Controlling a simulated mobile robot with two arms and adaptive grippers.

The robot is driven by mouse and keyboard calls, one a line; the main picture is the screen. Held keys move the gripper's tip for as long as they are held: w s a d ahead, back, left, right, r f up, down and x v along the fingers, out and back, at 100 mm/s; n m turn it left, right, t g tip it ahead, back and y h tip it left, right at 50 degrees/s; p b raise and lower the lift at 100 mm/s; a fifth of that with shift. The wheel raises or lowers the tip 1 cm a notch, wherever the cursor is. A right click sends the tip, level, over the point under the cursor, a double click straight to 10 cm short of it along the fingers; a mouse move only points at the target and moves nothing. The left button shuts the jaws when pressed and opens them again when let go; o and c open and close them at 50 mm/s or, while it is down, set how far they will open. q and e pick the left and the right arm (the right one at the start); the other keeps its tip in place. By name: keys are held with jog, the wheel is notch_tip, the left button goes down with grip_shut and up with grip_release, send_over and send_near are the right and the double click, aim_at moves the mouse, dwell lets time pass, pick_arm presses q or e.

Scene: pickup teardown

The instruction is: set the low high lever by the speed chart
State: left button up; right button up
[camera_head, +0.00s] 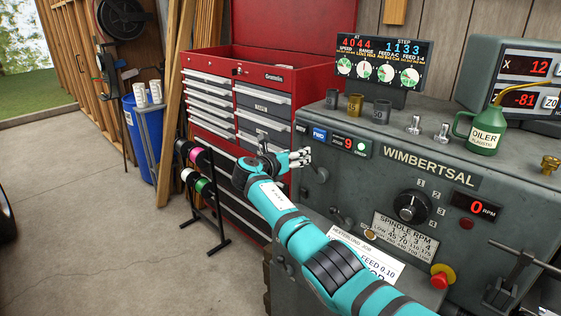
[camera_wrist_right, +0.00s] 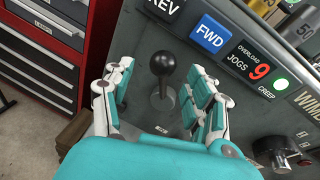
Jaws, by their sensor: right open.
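A lever with a black ball knob (camera_wrist_right: 164,63) stands on the grey machine front in the right wrist view, below the FWD button. A small label under it is too small to read. My right gripper (camera_head: 283,152) is open, with its fingers on either side of the lever and apart from the knob in the right wrist view. The speed chart, a SPINDLE RPM plate (camera_head: 405,238), is on the machine front in the head view; its numbers are small. A job card (camera_head: 366,258) beside it is partly hidden by my right arm. My left gripper is out of view.
A round black dial (camera_head: 411,207) with numbered positions, a 0 RPM display (camera_head: 476,207) and a red stop button (camera_head: 441,276) are on the machine. A red tool chest (camera_head: 232,100) stands close left. An oiler can (camera_head: 484,130) sits on top.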

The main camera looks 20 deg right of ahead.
jog(key=v, duration=0.7)
jog(key=shift+a, duration=0.25)
jog(key=shift+f, duration=0.15)
jog(key=s+a+f+m+g+y+b, duration=0.1)
jog(key=s+f+y, duration=0.15)
jog(key=f, duration=1.05)
jog(key=s+a+f+m+y, duration=0.15)
jog(key=s+f, duration=0.25)
jog(key=f, duration=1)
jog(key=s+f+m+g+y+b, duration=0.1)
jog(key=s+f+m+y, duration=0.2)
jog(key=f, duration=1)
jog(key=s+a+f+m+g+y, duration=0.25)
jog(key=s+f+m, duration=0.25)
jog(key=s+f, duration=1.4)
jog(key=s+f+m+g+y+b, duration=0.1)
jog(key=s+f+m, duration=0.3)
jog(key=s, duration=0.8)
jog(key=s+a+f+m+g+y, duration=0.1)
jog(key=s+f+m, duration=0.4)
jog(key=s, duration=0.8)
jog(key=s+f+m+g+y+b, duration=0.1)
jog(key=s+f+m, duration=0.4)
jog(key=s, duration=0.7)
jog(key=shift+s+a+f+y+b, duration=0.25)
jog(key=shift+a+f+y+b, duration=0.05)
jog(key=shift+f+y, duration=0.2)
